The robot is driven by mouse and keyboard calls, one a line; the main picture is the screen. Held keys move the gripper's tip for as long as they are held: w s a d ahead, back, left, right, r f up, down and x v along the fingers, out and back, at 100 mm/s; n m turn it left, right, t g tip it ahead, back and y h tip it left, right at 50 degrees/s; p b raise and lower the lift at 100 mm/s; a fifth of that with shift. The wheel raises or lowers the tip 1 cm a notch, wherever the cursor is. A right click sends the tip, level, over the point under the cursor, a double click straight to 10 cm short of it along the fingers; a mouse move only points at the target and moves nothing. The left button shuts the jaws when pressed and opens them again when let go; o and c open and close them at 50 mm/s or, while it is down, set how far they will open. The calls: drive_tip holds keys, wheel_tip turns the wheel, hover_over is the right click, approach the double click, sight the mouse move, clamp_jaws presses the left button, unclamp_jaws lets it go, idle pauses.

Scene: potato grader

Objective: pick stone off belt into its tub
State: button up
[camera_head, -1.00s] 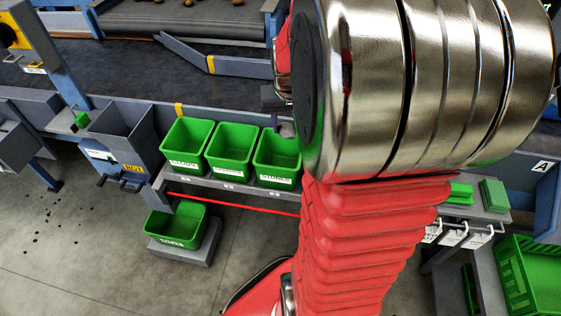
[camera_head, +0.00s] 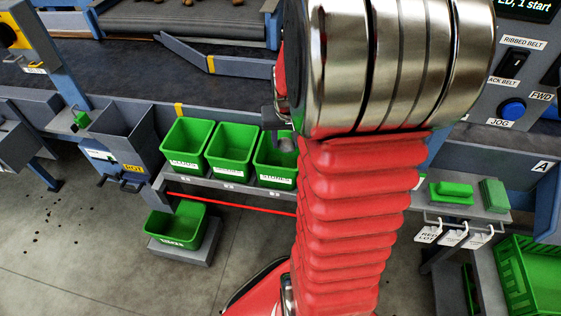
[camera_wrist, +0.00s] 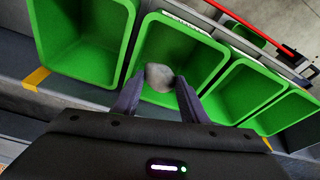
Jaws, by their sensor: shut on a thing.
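A grey stone (camera_wrist: 159,76) is held between the two fingertips of my gripper (camera_wrist: 158,84), seen in the wrist view. It hangs over the open mouth of a green tub (camera_wrist: 143,60), and this tub looks empty around it. In the head view the stone (camera_head: 286,145) and my gripper (camera_head: 283,132) show just left of my arm. They are above the right-hand tub of the visible row (camera_head: 272,172), whose label seems to read STONES. My arm hides part of that tub's right side.
Two more green tubs (camera_head: 186,150) (camera_head: 230,152) stand to its left on the shelf. In the wrist view another tub (camera_wrist: 80,40) lies left of the stone. A grey hopper (camera_head: 125,140) and a low green tub (camera_head: 176,225) are further left. The dark belt (camera_head: 130,65) runs behind.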

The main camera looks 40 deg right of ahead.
drive_tip(key=o, duration=1.2)
drive_tip(key=shift+r, duration=0.1)
drive_tip(key=v, duration=1.3)
drive_tip(key=shift+r, duration=0.25)
drive_tip(key=shift+s+a, duration=0.1)
